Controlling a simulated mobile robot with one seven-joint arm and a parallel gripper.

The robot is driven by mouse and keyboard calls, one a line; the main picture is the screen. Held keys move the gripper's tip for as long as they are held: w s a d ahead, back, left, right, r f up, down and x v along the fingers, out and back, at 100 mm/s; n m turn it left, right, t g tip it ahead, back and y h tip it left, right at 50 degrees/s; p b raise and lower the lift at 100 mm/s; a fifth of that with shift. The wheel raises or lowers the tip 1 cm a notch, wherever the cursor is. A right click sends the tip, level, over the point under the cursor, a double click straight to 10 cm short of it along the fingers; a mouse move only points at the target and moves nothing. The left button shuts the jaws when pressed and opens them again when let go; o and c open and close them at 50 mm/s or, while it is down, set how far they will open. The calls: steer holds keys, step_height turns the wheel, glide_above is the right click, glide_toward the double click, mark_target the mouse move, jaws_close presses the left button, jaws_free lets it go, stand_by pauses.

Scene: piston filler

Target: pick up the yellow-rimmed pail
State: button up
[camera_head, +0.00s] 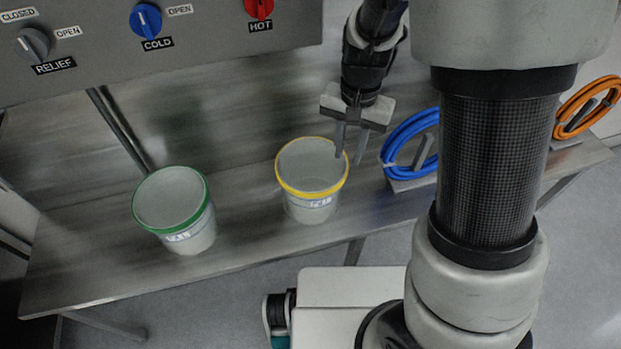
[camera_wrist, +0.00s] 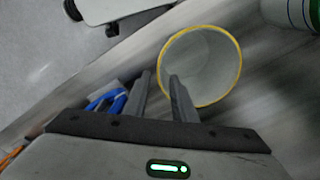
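The yellow-rimmed pail (camera_head: 310,200) stands upright on the steel bench. It is white with a label on its front, and its opening shows in the wrist view (camera_wrist: 205,70). My gripper (camera_head: 348,158) is open above the pail's right side. In the wrist view the two fingers (camera_wrist: 155,82) point toward the rim, with one finger overlapping the left part of the pail's opening and the other outside it. The rim appears to lie between the fingers. I cannot tell how far above the rim the fingertips are.
A green-rimmed pail (camera_head: 192,238) stands to the left. A blue coiled hose (camera_head: 410,135) on a holder is close on the right, an orange one (camera_head: 588,105) farther right. A grey panel with knobs (camera_head: 180,40) rises behind. The steel bench (camera_head: 110,262) has bare room between the pails.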

steer(key=b, duration=0.3)
glide_above(342, 188)
step_height(342, 188, down, 10)
step_height(342, 188, down, 5)
steer(key=shift+r+b, duration=0.1)
steer(key=shift+b, duration=1)
jaws_close()
